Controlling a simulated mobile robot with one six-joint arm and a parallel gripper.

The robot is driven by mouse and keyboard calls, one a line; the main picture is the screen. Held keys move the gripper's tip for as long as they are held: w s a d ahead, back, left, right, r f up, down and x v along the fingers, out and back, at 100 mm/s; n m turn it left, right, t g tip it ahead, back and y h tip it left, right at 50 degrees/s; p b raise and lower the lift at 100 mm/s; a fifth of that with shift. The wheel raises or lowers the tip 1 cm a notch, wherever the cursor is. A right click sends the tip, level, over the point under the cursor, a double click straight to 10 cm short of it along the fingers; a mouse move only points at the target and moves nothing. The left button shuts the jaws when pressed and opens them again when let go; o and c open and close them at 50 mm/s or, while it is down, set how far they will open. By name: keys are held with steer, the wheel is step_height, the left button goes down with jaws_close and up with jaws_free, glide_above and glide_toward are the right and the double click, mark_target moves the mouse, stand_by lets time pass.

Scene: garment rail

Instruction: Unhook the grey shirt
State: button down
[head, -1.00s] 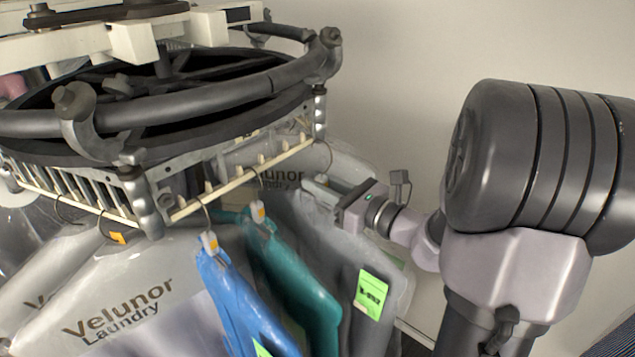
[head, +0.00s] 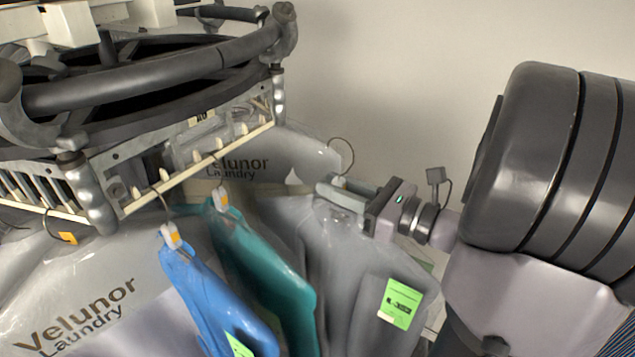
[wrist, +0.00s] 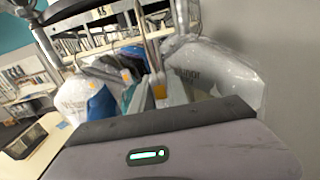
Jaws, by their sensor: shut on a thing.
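The grey shirt (head: 340,250) hangs in clear film with a bright green tag (head: 399,303) at its lower right. My gripper (head: 350,195) is shut on the top of the grey shirt, just below its hanger hook (head: 343,155). The hook stands free in the air, to the right of the rail (head: 215,163) and apart from it.
A teal garment (head: 262,265) and a blue garment (head: 205,290) hang close to the left of the grey shirt. White Velunor Laundry bags (head: 80,300) hang further left and behind. The wall side at upper right is clear.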

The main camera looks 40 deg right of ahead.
steer(key=b+v, duration=0.1)
steer(key=v, duration=1.4)
steer(key=shift+s+r, duration=0.1)
steer(key=shift+s, duration=0.05)
steer(key=p+v, duration=1)
steer(key=v, duration=0.5)
